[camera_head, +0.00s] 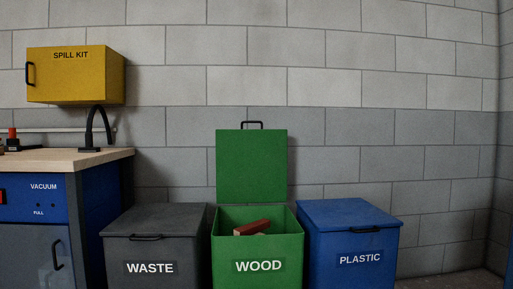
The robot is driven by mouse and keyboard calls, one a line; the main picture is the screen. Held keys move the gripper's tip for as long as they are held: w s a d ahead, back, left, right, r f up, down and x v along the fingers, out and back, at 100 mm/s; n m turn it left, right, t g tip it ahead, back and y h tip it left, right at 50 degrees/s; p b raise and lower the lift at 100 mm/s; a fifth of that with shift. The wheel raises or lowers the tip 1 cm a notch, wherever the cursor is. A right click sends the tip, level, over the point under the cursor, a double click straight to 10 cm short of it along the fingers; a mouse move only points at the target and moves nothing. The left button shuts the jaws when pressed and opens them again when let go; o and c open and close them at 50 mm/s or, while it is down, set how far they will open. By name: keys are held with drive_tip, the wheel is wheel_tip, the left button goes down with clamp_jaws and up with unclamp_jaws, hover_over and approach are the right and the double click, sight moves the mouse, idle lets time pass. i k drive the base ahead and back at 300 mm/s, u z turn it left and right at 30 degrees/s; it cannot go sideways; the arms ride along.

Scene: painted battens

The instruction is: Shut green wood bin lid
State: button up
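The green bin (283,256) labelled WOOD stands on the floor against the block wall, between two other bins. Its green lid (252,165) is open and stands upright at the back of the bin. A black handle (252,124) sits on the lid's top edge. Inside the bin, a reddish-brown batten (252,227) leans with its end near the opening; how much else lies in there is hard to tell. My gripper is not in view.
A grey WASTE bin (154,221) stands left, a blue PLASTIC bin (349,213) right, both lids shut. A workbench (95,159) stands far left, with a yellow SPILL KIT cabinet (76,80) above it. The wall above and right of the bins is bare.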

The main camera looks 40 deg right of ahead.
sight(252, 165)
drive_tip(key=u, duration=0.25)
drive_tip(key=k, duration=0.25)
drive_tip(key=z, duration=1.2)
drive_tip(key=i, duration=1.4)
drive_tip(key=z, duration=0.15)
